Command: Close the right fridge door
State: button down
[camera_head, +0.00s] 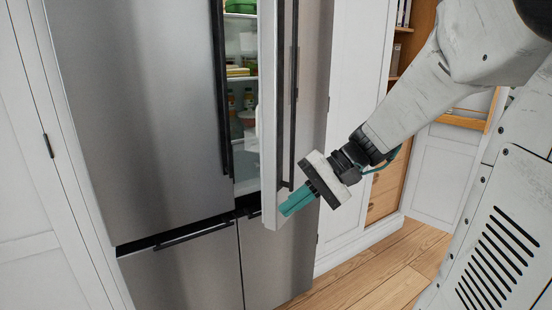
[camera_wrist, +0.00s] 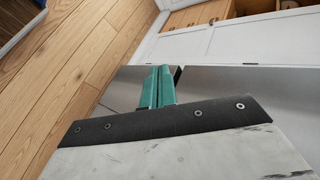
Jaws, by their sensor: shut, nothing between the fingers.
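The right fridge door (camera_head: 314,90) is steel-faced with a long dark vertical handle (camera_head: 289,110). It stands partly open, its pale inner edge toward the camera, and a narrow gap shows the lit fridge interior (camera_head: 242,95). My gripper (camera_head: 286,209), with teal fingers, is shut and empty at the lower end of this door, by its bottom corner. I cannot tell whether the fingers touch the door. In the wrist view the teal fingers (camera_wrist: 158,85) are together in front of steel panels. The left fridge door (camera_head: 145,110) is shut.
Steel lower drawers (camera_head: 180,268) sit below the doors. White cabinet panels (camera_head: 355,110) stand to the right of the fridge, with a wooden shelf unit (camera_head: 408,45) beyond. Wooden floor (camera_head: 375,275) is clear at the lower right.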

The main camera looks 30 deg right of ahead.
jog(key=w+d+m+t, duration=0.2)
jog(key=w+d+t, duration=0.15)
jog(key=d, duration=0.45)
jog(key=w+d+f+m+t+h, duration=0.1)
jog(key=w+d+m+t, duration=0.15)
jog(key=d+t, duration=0.4)
jog(key=w+d+m+t, duration=0.3)
jog(key=d, duration=0.7)
jog(key=x, duration=1.3)
jog(key=shift+w+a+f, duration=0.15)
jog(key=shift+a+f, duration=0.05)
jog(key=shift+f, duration=0.2)
